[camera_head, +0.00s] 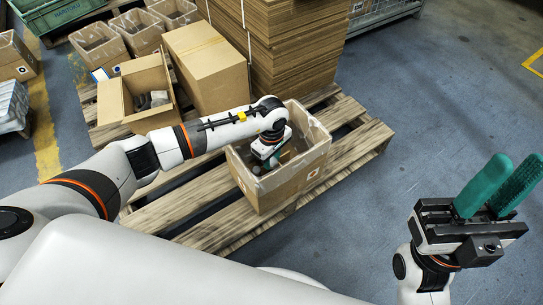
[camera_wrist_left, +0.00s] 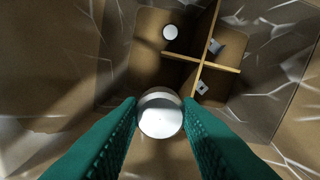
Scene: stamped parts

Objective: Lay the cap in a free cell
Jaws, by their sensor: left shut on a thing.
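My left gripper (camera_head: 268,162) reaches down into an open carton (camera_head: 270,195) on the pallet. In the left wrist view its green fingers (camera_wrist_left: 160,108) are shut on the round, pale cap (camera_wrist_left: 160,118). The cap is above the carton's floor, near a crossed cardboard divider (camera_wrist_left: 180,57). The upper left cell holds a small white disc (camera_wrist_left: 170,32). The upper right cell holds a metal part (camera_wrist_left: 215,46), and the lower right cell another (camera_wrist_left: 202,87). The lower left cell is largely hidden by the cap and fingers. My right gripper (camera_head: 519,168) is open and empty, outside the carton.
The carton's walls, lined with clear film, stand close around the left gripper. A closed box (camera_head: 207,60), an open box (camera_head: 136,92) and a tall cardboard stack (camera_head: 290,45) stand behind it. The wooden pallet (camera_head: 205,212) has bare slats around the carton. The floor at right is clear.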

